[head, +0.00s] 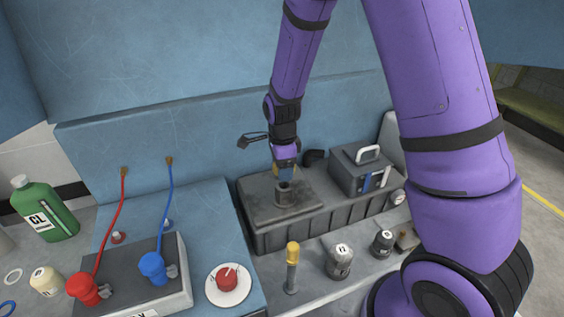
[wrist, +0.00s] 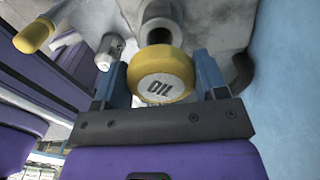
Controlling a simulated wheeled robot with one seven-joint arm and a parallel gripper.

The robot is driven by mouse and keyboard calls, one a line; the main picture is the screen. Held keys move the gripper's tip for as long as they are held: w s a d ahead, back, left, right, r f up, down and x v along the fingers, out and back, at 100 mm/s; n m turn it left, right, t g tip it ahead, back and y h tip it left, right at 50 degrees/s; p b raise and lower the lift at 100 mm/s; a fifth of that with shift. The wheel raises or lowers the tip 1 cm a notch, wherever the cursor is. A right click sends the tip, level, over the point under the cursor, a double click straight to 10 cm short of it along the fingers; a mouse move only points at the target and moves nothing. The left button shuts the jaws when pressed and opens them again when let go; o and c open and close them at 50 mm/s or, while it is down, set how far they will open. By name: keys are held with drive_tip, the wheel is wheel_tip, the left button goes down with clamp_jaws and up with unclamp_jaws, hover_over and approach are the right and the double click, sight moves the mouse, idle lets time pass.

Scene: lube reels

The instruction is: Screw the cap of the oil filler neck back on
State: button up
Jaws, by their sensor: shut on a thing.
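The yellow cap marked OIL (wrist: 163,88) is between the two blue fingers of my gripper (wrist: 163,70) in the wrist view, and the gripper is shut on it. The grey filler neck (wrist: 164,14) shows just beyond the cap, with its dark opening partly visible. In the head view the neck (head: 283,196) stands upright on the dark grey housing, and my gripper (head: 285,168) is right above it. The cap is mostly hidden there by the gripper. I cannot tell exactly how large the gap between cap and neck is.
A yellow-topped post (head: 292,265) and small grey canisters (head: 340,261) stand in front of the housing (head: 300,234). A grey box with a handle (head: 360,168) is right of the neck. Red (head: 84,288) and blue (head: 153,267) hose fittings and a green bottle (head: 46,209) are at left.

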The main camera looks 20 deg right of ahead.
drive_tip(key=shift+f, duration=1.85)
drive_tip(key=shift+f, duration=0.6)
idle(0.5)
drive_tip(key=m, duration=0.5)
drive_tip(key=shift+w, duration=0.15)
drive_tip(key=shift+m, duration=0.3)
drive_tip(key=m, duration=0.4)
drive_tip(key=shift+d+m, duration=0.15)
drive_tip(key=shift+m, duration=0.25)
